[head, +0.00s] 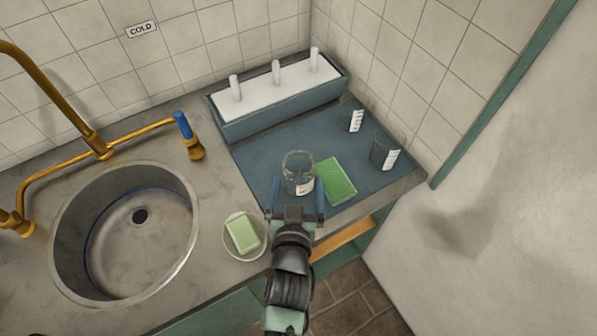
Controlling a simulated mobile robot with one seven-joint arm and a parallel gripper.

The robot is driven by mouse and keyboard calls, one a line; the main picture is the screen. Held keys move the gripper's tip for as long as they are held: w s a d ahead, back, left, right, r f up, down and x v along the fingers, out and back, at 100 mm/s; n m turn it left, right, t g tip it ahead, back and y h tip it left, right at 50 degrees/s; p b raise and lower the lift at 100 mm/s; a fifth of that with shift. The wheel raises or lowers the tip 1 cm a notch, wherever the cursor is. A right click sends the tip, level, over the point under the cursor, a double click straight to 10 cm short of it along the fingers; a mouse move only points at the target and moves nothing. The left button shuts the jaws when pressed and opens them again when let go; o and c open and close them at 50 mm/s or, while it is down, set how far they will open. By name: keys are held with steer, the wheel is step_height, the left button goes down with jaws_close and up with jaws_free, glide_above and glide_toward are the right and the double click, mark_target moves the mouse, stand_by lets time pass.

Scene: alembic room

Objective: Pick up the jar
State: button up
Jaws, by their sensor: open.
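A clear glass jar (297,166) with a white label low on its side stands upright on the blue-grey mat (262,170), near the middle of the head view. My gripper (295,190) is open, with one blue finger at each side of the jar's lower front. Nothing shows as gripped. The gripper hides part of the jar's base, and I cannot tell whether the fingers touch the glass.
A green sponge (336,182) lies close to the jar's right. A pegged trough (270,119) is behind. A soap dish (259,253) and round sink (75,262) are left.

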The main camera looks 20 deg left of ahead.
mark_target(297, 183)
steer(key=shift+f+p+x, duration=0.15)
steer(key=shift+p+x, duration=0.1)
steer(key=shift+x, duration=0.95)
steer(key=shift+f+p+x, duration=0.15)
steer(key=shift+p+x, duration=0.05)
steer(key=shift+x, duration=1)
steer(key=shift+s, duration=0.1)
steer(key=shift+c, duration=0.3)
